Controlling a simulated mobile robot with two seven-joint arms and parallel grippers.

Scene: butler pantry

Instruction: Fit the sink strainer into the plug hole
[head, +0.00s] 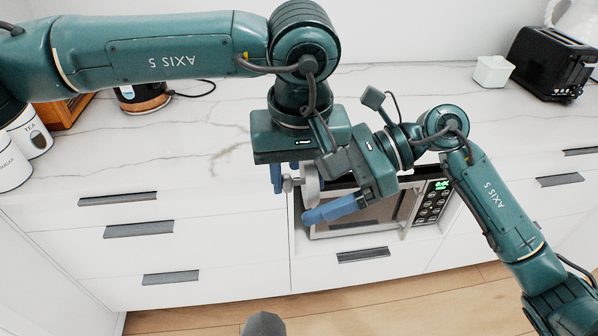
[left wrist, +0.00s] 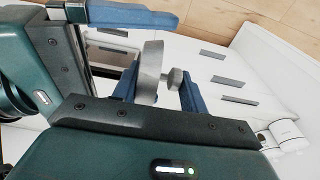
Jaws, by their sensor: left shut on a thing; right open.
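The sink strainer is a grey disc (head: 311,184) with a small knob. My left gripper (head: 288,180) points down in front of the counter's front edge and is shut on the strainer, held on edge. In the left wrist view the disc (left wrist: 150,72) and knob (left wrist: 174,78) show between the blue fingers of my left gripper (left wrist: 160,92). My right gripper (head: 330,205) is open, close beside the strainer; one blue finger shows below the disc, and the other is mostly hidden. I cannot tell whether it touches the strainer. No sink or plug hole is in view.
The marble counter (head: 190,140) is largely clear. White drawers and a microwave (head: 375,212) are below the grippers. A black toaster (head: 552,65) and a white box (head: 492,71) stand at right; white canisters (head: 30,132) and a copper-based appliance (head: 145,100) stand at left.

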